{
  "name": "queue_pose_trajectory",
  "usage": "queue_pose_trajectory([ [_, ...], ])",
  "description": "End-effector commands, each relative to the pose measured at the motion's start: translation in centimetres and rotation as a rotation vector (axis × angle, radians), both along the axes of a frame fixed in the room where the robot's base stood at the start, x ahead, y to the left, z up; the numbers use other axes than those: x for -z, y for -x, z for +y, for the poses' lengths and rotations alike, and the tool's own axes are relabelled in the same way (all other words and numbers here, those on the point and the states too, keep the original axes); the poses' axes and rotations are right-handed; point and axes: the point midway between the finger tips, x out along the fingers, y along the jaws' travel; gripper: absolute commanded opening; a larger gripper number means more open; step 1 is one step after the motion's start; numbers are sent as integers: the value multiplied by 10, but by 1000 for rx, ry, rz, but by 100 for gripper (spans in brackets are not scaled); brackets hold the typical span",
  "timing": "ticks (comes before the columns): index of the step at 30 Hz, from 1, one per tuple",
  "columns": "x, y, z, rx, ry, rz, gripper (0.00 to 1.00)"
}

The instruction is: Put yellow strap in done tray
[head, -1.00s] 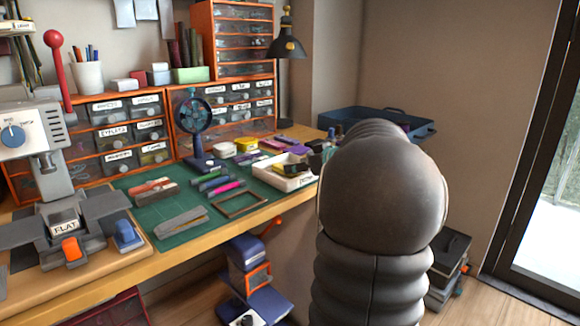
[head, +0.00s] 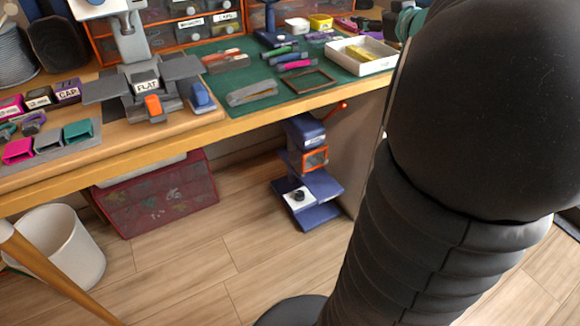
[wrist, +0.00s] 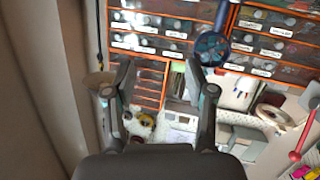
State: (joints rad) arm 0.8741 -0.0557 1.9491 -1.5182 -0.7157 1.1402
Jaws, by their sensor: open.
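The yellow strap (head: 365,53) lies inside a white open tray (head: 366,70) at the back right of the green mat in the head view. The tray's label is not readable now, so I cannot confirm by sight that it is the done tray. My gripper (wrist: 158,82) shows in the wrist view with its two fingers wide apart and nothing between them. It is away from the strap. In the head view my arm fills the right side and hides the bench beyond the tray.
The green mat (head: 240,97) holds a grey piece (head: 252,93), a brown frame (head: 308,82) and several coloured straps. A press marked FLAT (head: 147,85) stands left of it. Orange-framed drawers (wrist: 265,45) fill the wrist view's background. The floor (head: 225,265) before the bench is mostly clear.

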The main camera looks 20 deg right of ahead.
Motion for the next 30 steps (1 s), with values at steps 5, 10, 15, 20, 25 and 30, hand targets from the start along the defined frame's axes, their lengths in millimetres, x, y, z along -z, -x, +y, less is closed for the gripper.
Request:
queue_pose_trajectory([
  [5, -26, 3, 58, 187, 59, -57, 55],
  [10, -2, 38, 110, 322, 20, 48, 55],
  [15, 60, 93, 180, 331, -70, 290, 55],
  [20, 127, 157, 256, 205, -148, 572, 55],
  [25, 168, 211, 313, 44, -192, 781, 55],
  [30, 181, 232, 333, -23, -205, 855, 55],
])
